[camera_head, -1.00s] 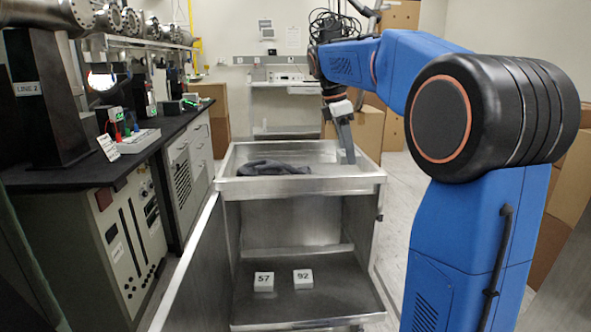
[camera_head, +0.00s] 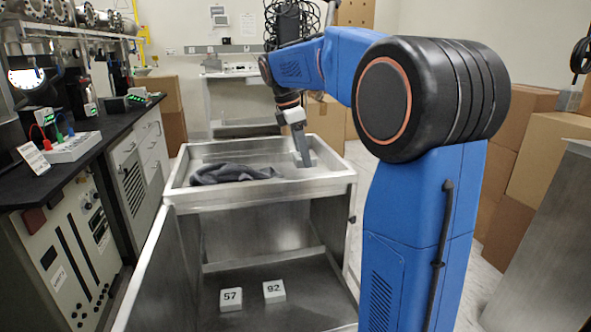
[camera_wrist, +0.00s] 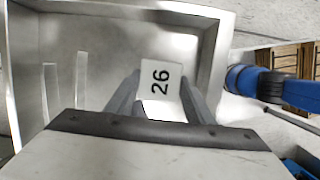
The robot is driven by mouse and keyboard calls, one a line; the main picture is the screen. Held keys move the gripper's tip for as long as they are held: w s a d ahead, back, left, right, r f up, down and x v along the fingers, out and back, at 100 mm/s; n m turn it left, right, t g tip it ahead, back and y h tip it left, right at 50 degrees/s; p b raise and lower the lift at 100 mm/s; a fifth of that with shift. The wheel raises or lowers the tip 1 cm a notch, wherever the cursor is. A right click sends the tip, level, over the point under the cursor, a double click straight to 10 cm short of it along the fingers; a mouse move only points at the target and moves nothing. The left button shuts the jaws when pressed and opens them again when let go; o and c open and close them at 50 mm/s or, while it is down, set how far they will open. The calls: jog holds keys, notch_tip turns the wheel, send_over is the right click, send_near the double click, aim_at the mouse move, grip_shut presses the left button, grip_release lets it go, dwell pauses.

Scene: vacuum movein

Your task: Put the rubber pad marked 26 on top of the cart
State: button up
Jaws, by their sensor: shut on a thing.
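The white rubber pad marked 26 (camera_wrist: 160,86) is between the fingers of my gripper (camera_wrist: 161,97) in the wrist view, number facing up. My gripper (camera_head: 303,162) is shut on it, inside the tray top of the metal cart (camera_head: 258,193). In the head view a small pale edge shows beside the fingertips. I cannot tell whether the pad touches the tray floor. The cart's rim also shows in the wrist view (camera_wrist: 222,50).
A dark grey cloth (camera_head: 235,173) lies in the tray's left part. White blocks marked 57 (camera_head: 231,299) and 92 (camera_head: 274,291) sit on the cart's lower shelf. The cart's door (camera_head: 165,265) stands open. A black bench (camera_head: 75,150) is at left; cardboard boxes (camera_head: 548,165) are at right.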

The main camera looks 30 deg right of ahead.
jog(key=shift+f, duration=2.55)
jog(key=o, duration=1.1)
jog(key=shift+f, duration=0.1)
jog(key=v, duration=1.2)
